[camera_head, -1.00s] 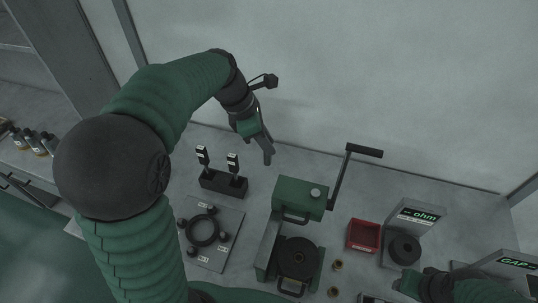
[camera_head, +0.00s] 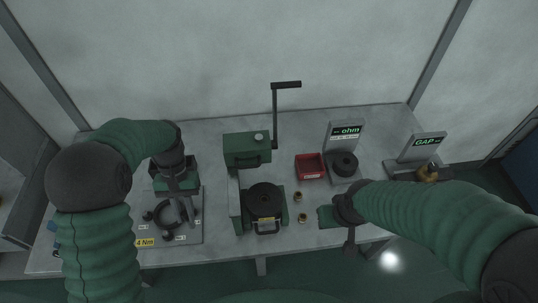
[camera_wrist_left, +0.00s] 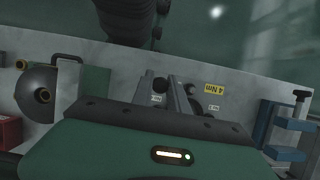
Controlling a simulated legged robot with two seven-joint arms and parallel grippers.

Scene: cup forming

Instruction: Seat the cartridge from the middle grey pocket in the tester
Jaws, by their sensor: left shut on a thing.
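The tester with the "ohm" display (camera_head: 345,133) stands at the back right, with a round black part (camera_head: 345,164) at its front. I cannot pick out the middle grey pocket or its cartridge for sure. My left gripper (camera_head: 187,212) points down over a grey plate (camera_head: 195,236) with a black ring (camera_head: 165,212) and several knobs. Its fingers also show in the left wrist view (camera_wrist_left: 182,98), close together; what lies between them is unclear.
A green press (camera_head: 247,147) with a raised lever (camera_head: 275,115) stands mid-table. Two small brass parts (camera_head: 297,197) lie right of its black round part (camera_head: 265,200). A red bin (camera_head: 310,166) sits behind. The "GAP" unit (camera_head: 428,140) stands far right.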

